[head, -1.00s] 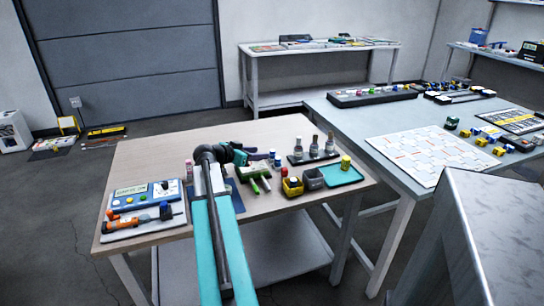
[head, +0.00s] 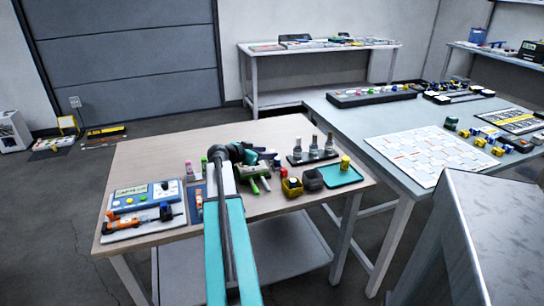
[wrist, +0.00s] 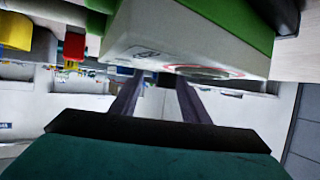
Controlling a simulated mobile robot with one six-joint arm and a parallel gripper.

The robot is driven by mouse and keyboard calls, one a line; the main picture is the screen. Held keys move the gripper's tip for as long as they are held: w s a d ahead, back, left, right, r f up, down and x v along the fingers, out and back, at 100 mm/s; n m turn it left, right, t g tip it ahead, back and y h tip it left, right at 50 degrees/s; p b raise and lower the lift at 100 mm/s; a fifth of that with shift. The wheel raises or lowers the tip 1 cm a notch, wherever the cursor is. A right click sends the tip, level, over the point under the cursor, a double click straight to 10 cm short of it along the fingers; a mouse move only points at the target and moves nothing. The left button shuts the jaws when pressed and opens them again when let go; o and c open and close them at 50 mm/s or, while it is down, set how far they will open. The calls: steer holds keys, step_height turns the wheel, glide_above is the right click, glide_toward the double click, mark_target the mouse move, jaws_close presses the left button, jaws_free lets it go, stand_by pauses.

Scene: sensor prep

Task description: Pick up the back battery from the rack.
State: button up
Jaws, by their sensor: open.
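My gripper (wrist: 157,80) shows in the wrist view as two dark fingers set apart, with nothing between them. Just beyond and above the fingertips is a large white-and-green block (wrist: 190,40) with printed marks and a red ring on its face. It could be the rack or part of it; I cannot tell. In the head view a green-and-white item (head: 254,183) sits on the wooden table beneath the end of my arm. My gripper's fingers are not clear there. I cannot make out the back battery for certain; my arm covers part of this area.
A yellow object (wrist: 15,32) and a red one (wrist: 74,46) show at the wrist view's left.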

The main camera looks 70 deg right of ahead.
steer(key=shift+s+d+f, duration=0.25)
steer(key=shift+d+f, duration=0.05)
steer(key=shift+d, duration=0.25)
jaws_close()
